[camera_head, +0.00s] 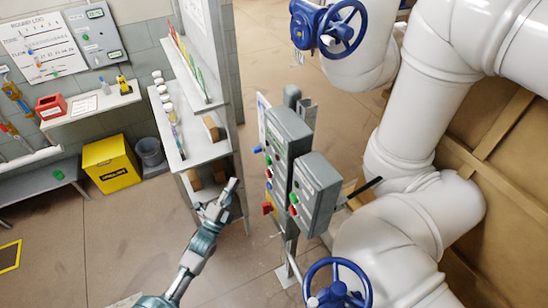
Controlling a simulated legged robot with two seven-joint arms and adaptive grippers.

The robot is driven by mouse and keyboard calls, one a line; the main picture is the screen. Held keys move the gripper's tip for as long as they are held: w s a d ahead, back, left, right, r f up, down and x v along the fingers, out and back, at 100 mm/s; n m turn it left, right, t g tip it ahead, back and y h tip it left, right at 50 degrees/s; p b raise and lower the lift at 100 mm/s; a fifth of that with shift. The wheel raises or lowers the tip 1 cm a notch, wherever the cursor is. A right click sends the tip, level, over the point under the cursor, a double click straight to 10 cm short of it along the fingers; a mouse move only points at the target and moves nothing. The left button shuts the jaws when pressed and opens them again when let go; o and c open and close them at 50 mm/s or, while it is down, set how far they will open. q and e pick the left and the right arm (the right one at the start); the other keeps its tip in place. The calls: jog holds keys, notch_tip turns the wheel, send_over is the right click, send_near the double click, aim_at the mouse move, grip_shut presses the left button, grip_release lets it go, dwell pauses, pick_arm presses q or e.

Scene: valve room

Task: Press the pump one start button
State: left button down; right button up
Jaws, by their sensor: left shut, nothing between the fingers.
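Two grey control boxes stand on a post in the middle of the view, a farther box (289,130) and a nearer box (318,185). The nearer box has a green button (293,197) above a red button (293,210) on its left-facing side. More small blue, green and red buttons show on the farther box's left side. The labels are too small to read, so I cannot tell which button is pump one start. My left gripper (231,186) is shut and empty, pointing up, left of the boxes and apart from them. My right gripper is not in view.
Large white pipes (420,110) with blue valve wheels (341,28) fill the right side. A grey shelf (190,125) with small bottles stands behind my left gripper. A yellow bin (110,163) is at the left. The floor between shelf and post is open.

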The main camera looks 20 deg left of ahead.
aim_at(269, 161)
pick_arm(q)
jog(key=shift+m+t+h, duration=0.3)
jog(key=shift+m+t, duration=0.3)
jog(key=r, duration=0.2)
jog(key=s+r, duration=0.1)
jog(key=r, duration=0.2)
jog(key=shift+p, duration=0.3)
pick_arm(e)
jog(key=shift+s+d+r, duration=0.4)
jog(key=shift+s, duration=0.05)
pick_arm(q)
jog(key=w+d, duration=0.5)
jog(key=w, duration=0.1)
jog(key=shift+w+d+b, duration=0.3)
jog(key=shift+w+d, duration=0.1)
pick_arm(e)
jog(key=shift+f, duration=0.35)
pick_arm(q)
jog(key=shift+w+d+r, duration=0.1)
jog(key=shift+w+d, duration=0.15)
jog(key=shift+d, duration=0.05)
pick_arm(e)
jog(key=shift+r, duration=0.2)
